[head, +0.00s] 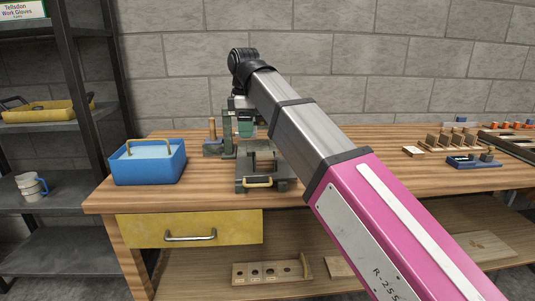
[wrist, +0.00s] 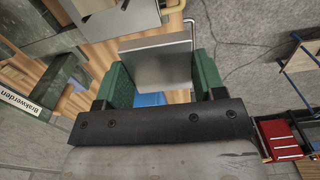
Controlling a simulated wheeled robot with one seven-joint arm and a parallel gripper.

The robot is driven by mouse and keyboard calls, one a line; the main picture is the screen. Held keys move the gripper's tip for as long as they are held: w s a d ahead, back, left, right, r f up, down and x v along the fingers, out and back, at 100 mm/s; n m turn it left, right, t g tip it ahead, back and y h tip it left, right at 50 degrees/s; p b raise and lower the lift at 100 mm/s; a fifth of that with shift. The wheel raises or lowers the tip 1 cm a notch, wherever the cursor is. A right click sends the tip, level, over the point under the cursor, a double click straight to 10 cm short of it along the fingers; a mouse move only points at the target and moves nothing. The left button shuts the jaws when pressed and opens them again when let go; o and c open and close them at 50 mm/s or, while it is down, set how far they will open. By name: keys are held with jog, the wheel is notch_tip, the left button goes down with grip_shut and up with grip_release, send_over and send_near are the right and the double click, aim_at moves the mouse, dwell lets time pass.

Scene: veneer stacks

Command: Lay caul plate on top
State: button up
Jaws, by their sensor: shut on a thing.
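My gripper (wrist: 160,72) shows in the wrist view with its two green fingers, shut on a flat grey metal plate, the caul plate (wrist: 155,62). The plate lies between the fingers, clear of the wood below as far as I can tell. In the head view my arm hides most of the gripper and the plate. A dark green frame (head: 243,170) with a small yellow handle at its front stands on the bench behind my arm. Pale wood shows inside it, but I cannot make out the stack clearly. The gap between plate and stack is hidden.
A blue box (head: 148,173) with a handle stands at the bench's left end. Wooden racks (head: 450,140) and a small blue holder (head: 473,161) are on the right. Red drawers (wrist: 283,138) show in the wrist view.

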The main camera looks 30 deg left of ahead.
jog(key=shift+s+a+r, duration=0.2)
jog(key=shift+s+a, duration=0.1)
jog(key=shift+a+n, duration=0.1)
jog(key=shift+n, duration=0.2)
send_over(265, 154)
jog(key=f, duration=0.7)
jog(key=shift+s, duration=0.2)
jog(key=shift+f, duration=1.95)
jog(key=shift+f, duration=0.1)
jog(key=o, duration=1)
notch_tip(265, 154, up, 12)
